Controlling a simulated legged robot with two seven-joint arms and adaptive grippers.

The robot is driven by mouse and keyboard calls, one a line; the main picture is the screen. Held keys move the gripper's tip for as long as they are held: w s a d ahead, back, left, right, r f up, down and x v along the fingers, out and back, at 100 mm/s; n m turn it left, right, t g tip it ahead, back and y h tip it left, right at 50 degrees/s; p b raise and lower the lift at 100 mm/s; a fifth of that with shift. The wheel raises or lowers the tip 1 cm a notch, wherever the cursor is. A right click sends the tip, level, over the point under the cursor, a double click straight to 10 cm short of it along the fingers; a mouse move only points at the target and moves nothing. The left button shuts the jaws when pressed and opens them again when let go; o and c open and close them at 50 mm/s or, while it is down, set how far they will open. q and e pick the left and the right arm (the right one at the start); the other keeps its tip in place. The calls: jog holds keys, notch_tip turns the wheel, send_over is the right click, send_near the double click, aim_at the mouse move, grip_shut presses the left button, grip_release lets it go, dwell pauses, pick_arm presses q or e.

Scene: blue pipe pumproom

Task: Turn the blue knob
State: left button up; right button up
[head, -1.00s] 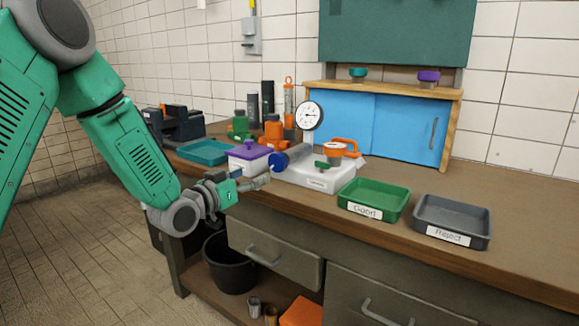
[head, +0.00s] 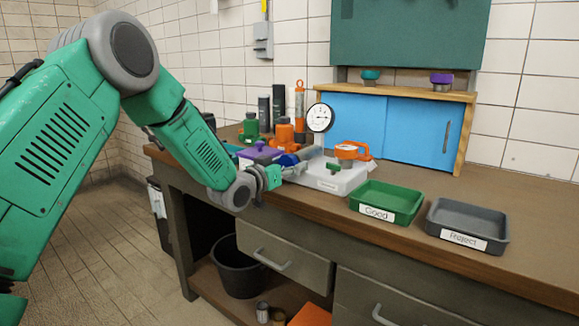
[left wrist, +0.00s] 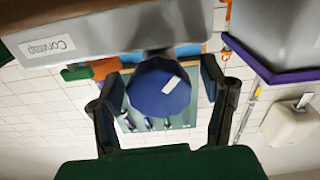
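The blue knob (head: 288,160) is on the near left side of the white test unit (head: 331,178), partly hidden by my left gripper in the head view. In the left wrist view, the blue knob (left wrist: 158,90) with a white mark sits between the two dark fingers of my left gripper (left wrist: 160,80). The fingers are spread, with a gap on both sides of the knob. In the head view, my left gripper (head: 281,174) is over the bench's front edge at the knob. My right gripper is out of view.
A round gauge (head: 320,117) and an orange valve (head: 351,150) stand by the unit. A purple-lidded box (head: 259,153) is close on the left. A green tray (head: 386,202) and a grey tray (head: 467,225) stand to the right. Bottles stand behind.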

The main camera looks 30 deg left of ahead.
pick_arm(q)
jog(key=c, duration=1)
jog(key=shift+m, duration=0.5)
jog(key=shift+c, duration=0.2)
jog(key=o, duration=1.2)
jog(key=shift+s, duration=0.15)
jog(key=s, duration=0.7)
jog(key=s+a, duration=0.1)
jog(key=s, duration=0.3)
jog(key=shift+s+f, duration=0.1)
jog(key=shift+s, duration=0.25)
jog(key=shift+a, duration=0.1)
